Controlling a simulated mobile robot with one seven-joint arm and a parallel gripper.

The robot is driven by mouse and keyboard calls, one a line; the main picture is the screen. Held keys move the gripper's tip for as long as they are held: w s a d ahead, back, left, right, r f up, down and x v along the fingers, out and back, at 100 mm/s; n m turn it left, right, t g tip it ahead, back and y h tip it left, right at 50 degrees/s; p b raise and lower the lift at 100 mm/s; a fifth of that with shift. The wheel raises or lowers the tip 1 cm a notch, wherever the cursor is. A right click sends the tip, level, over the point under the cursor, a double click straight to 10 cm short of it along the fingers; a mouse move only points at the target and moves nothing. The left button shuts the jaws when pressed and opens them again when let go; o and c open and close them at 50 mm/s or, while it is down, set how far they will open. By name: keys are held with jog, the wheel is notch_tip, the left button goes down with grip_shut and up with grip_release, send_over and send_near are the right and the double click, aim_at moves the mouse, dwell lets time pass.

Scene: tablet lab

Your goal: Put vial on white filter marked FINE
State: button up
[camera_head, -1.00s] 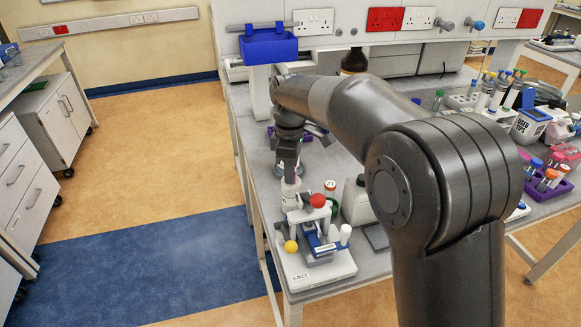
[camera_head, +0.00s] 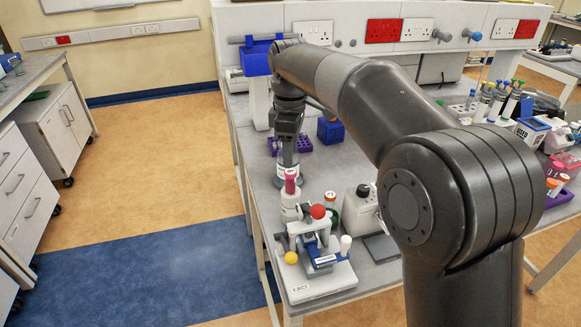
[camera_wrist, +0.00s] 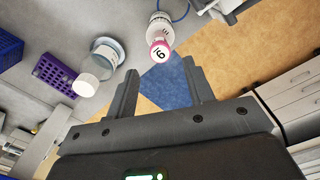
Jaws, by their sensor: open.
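The pink-capped vial (camera_head: 290,180) stands upright on a white cylindrical piece (camera_head: 291,207) at the left front of the bench. In the wrist view the vial's pink-rimmed cap (camera_wrist: 159,52), with a number on it, lies beyond the fingertips, with the white body behind it. I cannot read a FINE marking on the white piece. My gripper (camera_wrist: 160,78) is open and empty, its fingers spread apart on either side below the cap in the picture. In the head view my gripper (camera_head: 287,146) is above the vial, apart from it.
A device with a red ball knob (camera_head: 318,211) and yellow ball stands just in front. A clear bottle with a white cap (camera_wrist: 85,84) and a purple rack (camera_wrist: 62,78) are close by. The bench's left edge is near.

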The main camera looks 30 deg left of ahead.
aim_at(292, 171)
jog(key=shift+r, duration=1.65)
jog(key=shift+d, duration=0.2)
jog(key=s+d+r+m+t, duration=0.15)
jog(key=d+m, duration=0.35)
jog(key=d, duration=0.9)
jog(key=s+d+r+m+t, duration=0.1)
jog(key=s+d+r+m, duration=0.15)
jog(key=d+m, duration=0.75)
jog(key=s+d+f+m+t, duration=0.1)
jog(key=s+d+f+m, duration=0.2)
jog(key=s+d, duration=0.4)
jog(key=s+d+f+m+t, duration=0.2)
jog(key=s+d+f, duration=0.4)
jog(key=d, duration=0.7)
jog(key=shift+s+d+f+m, duration=0.25)
jog(key=shift+s+d+m, duration=0.05)
jog(key=shift+s+m, duration=0.55)
